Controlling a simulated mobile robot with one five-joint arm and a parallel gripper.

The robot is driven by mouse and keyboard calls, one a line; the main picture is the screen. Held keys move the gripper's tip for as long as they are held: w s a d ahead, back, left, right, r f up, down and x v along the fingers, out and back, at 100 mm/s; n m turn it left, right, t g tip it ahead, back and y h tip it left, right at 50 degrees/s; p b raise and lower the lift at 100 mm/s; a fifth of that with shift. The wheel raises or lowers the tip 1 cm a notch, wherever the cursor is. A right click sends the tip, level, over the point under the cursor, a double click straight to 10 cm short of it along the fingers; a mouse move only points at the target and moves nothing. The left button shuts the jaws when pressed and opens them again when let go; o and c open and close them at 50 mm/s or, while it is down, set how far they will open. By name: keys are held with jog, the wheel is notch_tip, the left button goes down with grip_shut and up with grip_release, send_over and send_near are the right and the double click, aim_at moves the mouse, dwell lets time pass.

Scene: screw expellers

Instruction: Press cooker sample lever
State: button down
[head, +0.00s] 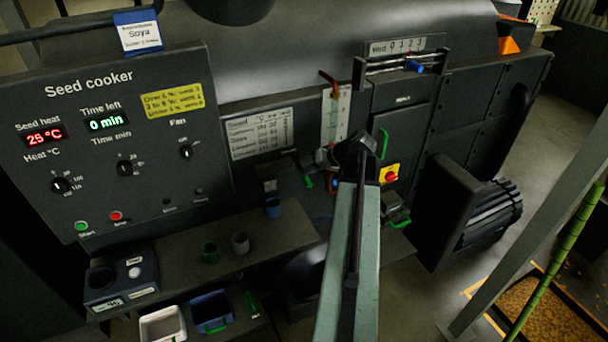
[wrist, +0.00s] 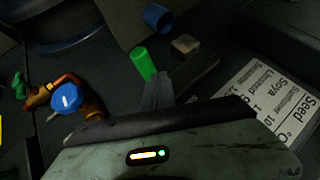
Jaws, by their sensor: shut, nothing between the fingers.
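A green lever grip (wrist: 143,62) shows in the wrist view, just beyond and slightly left of the tips of my gripper (wrist: 159,78). My gripper is shut and empty; I cannot tell whether it touches the grip. In the head view a small green grip (head: 308,181) sits on the cooker's lower front, beside a small grey block (head: 270,185). That block's pale end also shows in the wrist view (wrist: 185,43). My own arm covers part of this area in the head view, and my fingers cannot be made out there.
The Seed cooker panel (head: 115,135) is at left. A shelf (head: 265,238) holds a blue cup (head: 273,208), a green cup (head: 210,252) and a grey cup (head: 240,242). In the wrist view, an orange valve with a blue cap (wrist: 66,97) lies left of my fingers.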

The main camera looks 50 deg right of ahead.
aim_at(308, 178)
jog(key=shift+f+b, duration=0.45)
jog(key=shift+f, duration=0.1)
dwell(0.4)
jog(key=shift+r, duration=0.1)
dwell(0.4)
jog(key=shift+r+p, duration=1.9)
jog(key=shift+p, duration=0.05)
notch_tip(308, 178, up, 5)
jog(key=p, duration=0.5)
